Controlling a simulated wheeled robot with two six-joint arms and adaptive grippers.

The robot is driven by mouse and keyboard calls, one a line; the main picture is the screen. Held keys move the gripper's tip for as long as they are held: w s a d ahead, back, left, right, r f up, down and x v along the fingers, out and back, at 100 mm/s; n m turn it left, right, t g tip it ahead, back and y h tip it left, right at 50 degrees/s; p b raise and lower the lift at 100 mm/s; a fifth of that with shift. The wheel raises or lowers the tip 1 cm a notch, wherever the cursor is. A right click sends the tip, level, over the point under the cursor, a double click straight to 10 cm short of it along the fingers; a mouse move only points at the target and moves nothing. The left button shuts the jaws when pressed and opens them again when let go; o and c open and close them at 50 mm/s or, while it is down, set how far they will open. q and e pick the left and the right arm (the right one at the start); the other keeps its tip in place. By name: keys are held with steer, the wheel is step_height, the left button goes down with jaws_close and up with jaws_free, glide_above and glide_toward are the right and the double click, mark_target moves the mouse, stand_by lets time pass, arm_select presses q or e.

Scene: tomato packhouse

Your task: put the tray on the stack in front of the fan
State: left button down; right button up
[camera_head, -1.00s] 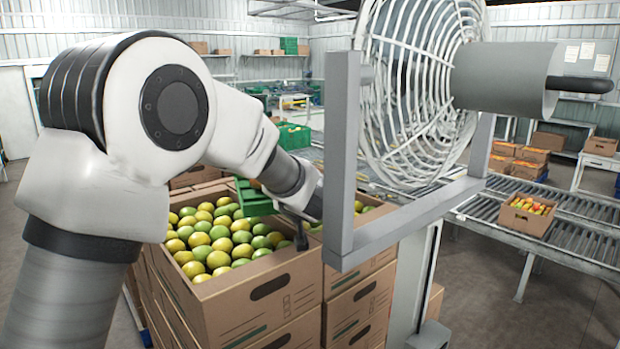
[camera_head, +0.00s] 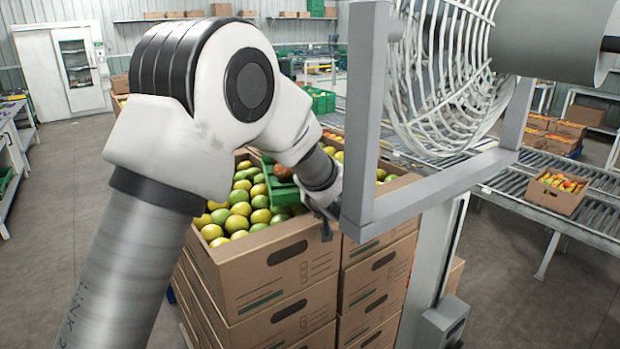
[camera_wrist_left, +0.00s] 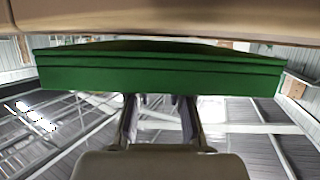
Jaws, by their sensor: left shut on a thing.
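The green tray (camera_head: 285,194) is in my left gripper (camera_head: 328,212); red fruit shows at it in the head view. The gripper is shut on it, and the fingers are mostly hidden behind my wrist. The tray appears over the open top carton (camera_head: 272,265) of a stack, which is full of green and yellow fruit; I cannot tell whether it touches the fruit. In the left wrist view the tray's long side (camera_wrist_left: 160,75) spans above the fingers (camera_wrist_left: 160,112). The caged fan (camera_head: 450,80) stands right of the stack, partly cut off. My right gripper is not seen.
A second carton stack (camera_head: 378,265) adjoins on the right. The fan's grey frame (camera_head: 362,130) rises close to my left wrist. Roller conveyors (camera_head: 600,215) with a fruit carton (camera_head: 556,192) lie at the right. The floor at the left is open.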

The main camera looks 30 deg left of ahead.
arm_select(q)
steer(key=shift+s+r, duration=0.2)
steer(key=shift+s, duration=0.1)
steer(key=c, duration=1.3)
jaws_free()
steer(key=o, duration=0.3)
steer(key=shift+w+f, duration=0.1)
steer(key=shift+w, duration=0.1)
steer(key=shift+s, duration=0.1)
step_height(320, 180, up, 10)
